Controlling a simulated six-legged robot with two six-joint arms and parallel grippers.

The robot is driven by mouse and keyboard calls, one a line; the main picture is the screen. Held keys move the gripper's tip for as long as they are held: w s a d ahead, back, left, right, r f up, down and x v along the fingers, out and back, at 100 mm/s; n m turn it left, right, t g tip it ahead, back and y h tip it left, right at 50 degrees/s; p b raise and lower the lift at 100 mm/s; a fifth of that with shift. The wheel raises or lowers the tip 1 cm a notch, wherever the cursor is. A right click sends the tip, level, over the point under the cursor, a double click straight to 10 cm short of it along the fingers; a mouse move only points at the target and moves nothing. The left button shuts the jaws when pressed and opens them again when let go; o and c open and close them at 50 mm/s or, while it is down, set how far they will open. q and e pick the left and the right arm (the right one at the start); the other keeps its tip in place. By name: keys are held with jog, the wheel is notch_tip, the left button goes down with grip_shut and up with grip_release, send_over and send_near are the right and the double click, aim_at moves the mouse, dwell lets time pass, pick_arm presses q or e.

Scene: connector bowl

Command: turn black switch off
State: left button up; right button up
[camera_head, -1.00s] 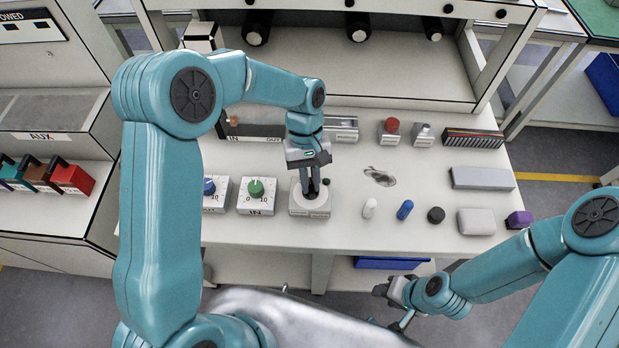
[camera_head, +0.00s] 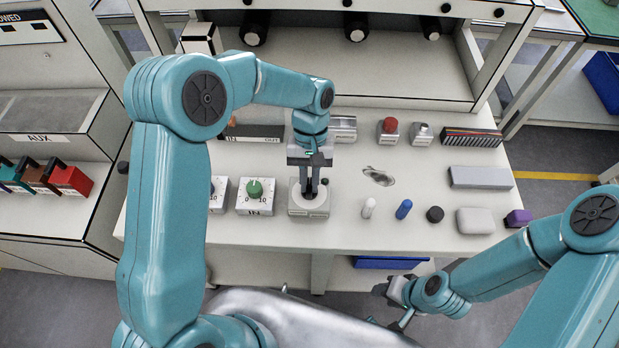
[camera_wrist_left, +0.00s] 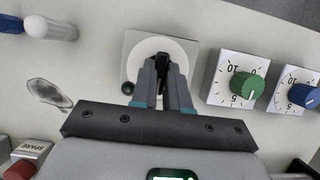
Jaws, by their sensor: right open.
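The black switch (camera_wrist_left: 162,78) is a small dark part in the middle of a round white plate on a grey box (camera_head: 309,208). A small dark green dot (camera_head: 324,181) lies at the box's corner. My left gripper (camera_head: 309,192) points down over the plate. In the left wrist view its fingertips (camera_wrist_left: 161,75) are close together, on either side of the switch, and hide most of it. Whether they press on it I cannot tell. My right gripper (camera_head: 393,296) is open and empty, low in front of the bench.
A box with a green dial (camera_head: 254,188) stands close left of the switch box, with a blue-dial box (camera_wrist_left: 303,95) beyond. A grey, flat patch (camera_head: 378,176) lies on the bench (camera_head: 350,235).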

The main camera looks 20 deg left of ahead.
pick_arm(q)
jog(key=o, duration=0.4)
jog(key=shift+r, duration=0.1)
jog(key=v, duration=1.6)
jog(key=shift+a+r, duration=0.1)
jog(key=shift+r, duration=0.1)
